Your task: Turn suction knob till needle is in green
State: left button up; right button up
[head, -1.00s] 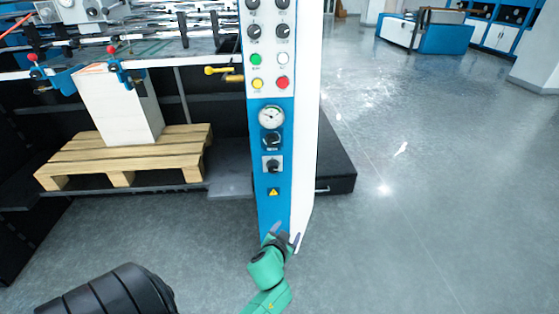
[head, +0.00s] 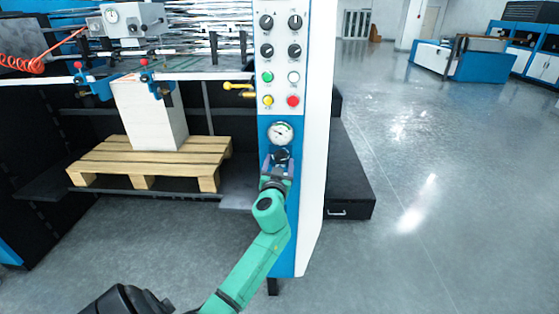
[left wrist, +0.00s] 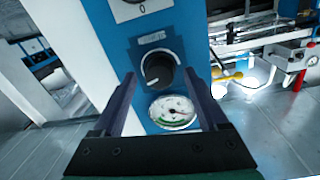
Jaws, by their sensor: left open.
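The suction knob (left wrist: 158,70) is a round black knob on the blue panel (left wrist: 185,30). In the head view the knob (head: 281,153) is partly covered by my left gripper (head: 277,160). The gripper is open in front of the knob. In the left wrist view its two dark fingers (left wrist: 160,76) lie on either side of the knob, and I cannot tell whether they touch it. The round white gauge (head: 280,132) is just above the knob. In the left wrist view the gauge (left wrist: 172,112) has a green arc; the needle's exact reading is too small to tell. My right gripper is out of view.
Several black knobs and coloured buttons (head: 267,77) sit higher on the panel. A yellow lever (head: 238,87) sticks out left of it. A pallet (head: 150,165) with a white paper stack (head: 150,112) stands at left. The floor at right is clear.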

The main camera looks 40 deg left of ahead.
pick_arm(q)
jog(key=shift+w+a, duration=0.2)
jog(key=shift+d, duration=0.1)
grip_shut()
